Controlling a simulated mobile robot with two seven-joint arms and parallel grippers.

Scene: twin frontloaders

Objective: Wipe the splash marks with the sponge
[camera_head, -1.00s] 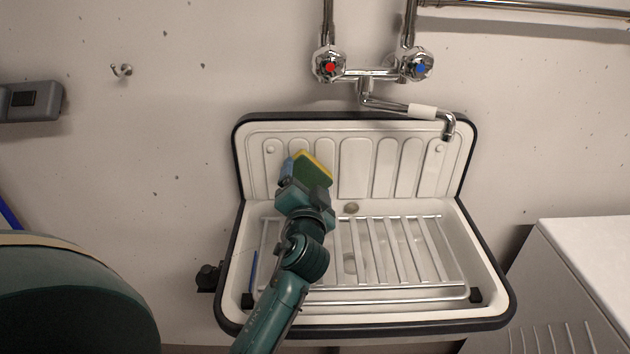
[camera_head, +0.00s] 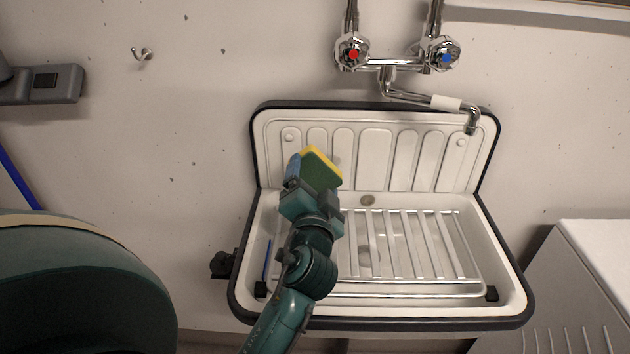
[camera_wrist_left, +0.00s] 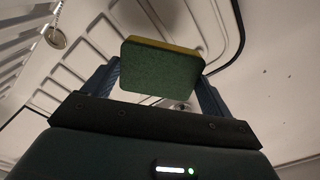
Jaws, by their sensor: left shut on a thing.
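My left gripper (camera_head: 309,184) is shut on the sponge (camera_head: 322,168), which has a green face and a yellow layer. The sponge is in front of the left part of the sink's ribbed backsplash; I cannot tell whether it touches it. In the left wrist view the sponge (camera_wrist_left: 162,70) sits between the two blue fingers. Small dark specks (camera_head: 223,51) dot the wall left of the sink (camera_head: 510,280); I cannot tell whether these are the splash marks. I see no clear marks on the backsplash, partly hidden by my gripper. My right gripper is not in view.
A metal rack (camera_head: 432,245) covers the basin. Taps and a spout (camera_head: 432,102) hang above the backsplash. A wall hook (camera_head: 142,53) and a grey box (camera_head: 45,84) are at left. A white appliance (camera_head: 598,260) stands at right.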

